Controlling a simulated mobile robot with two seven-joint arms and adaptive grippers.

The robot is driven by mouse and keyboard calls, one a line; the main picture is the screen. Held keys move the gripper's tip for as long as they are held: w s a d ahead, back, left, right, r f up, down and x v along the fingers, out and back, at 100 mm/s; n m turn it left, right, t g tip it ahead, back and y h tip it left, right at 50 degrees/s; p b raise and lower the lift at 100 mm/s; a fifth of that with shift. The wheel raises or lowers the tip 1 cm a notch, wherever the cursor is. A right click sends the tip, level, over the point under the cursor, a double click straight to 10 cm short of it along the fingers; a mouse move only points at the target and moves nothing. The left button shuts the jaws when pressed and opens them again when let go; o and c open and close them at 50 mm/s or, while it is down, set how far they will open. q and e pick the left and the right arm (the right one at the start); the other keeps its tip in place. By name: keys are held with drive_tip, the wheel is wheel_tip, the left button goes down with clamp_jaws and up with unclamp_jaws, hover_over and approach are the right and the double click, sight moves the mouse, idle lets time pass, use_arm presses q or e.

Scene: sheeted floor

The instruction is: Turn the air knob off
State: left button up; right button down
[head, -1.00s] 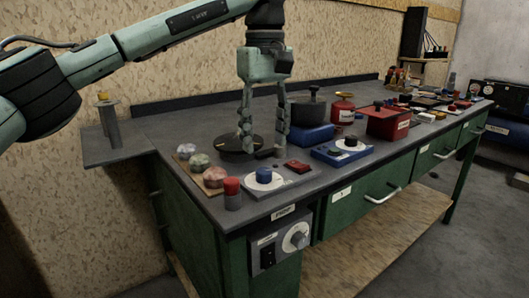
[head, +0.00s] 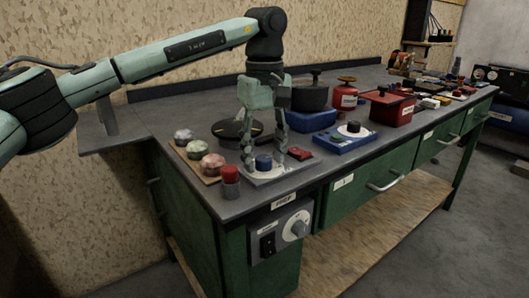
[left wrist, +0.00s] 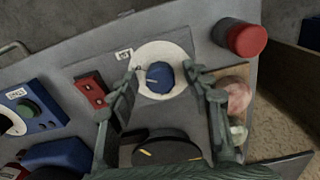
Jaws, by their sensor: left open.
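A blue knob (head: 263,162) sits on a round white dial on a grey plate near the bench's front left corner. The knob also shows in the left wrist view (left wrist: 160,77), with a pale pointer mark and a small label (left wrist: 124,54) beside the dial, too small to read surely. My left gripper (head: 265,160) points down and is open, one finger on each side of the knob. In the left wrist view the fingertips (left wrist: 167,82) flank the dial with gaps to the knob. My right gripper is not in view.
A red rocker switch (head: 299,153) sits right of the dial. A black disc (head: 236,129) lies behind.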

use_arm(q)
drive_tip(key=shift+c, duration=1.3)
clamp_jaws()
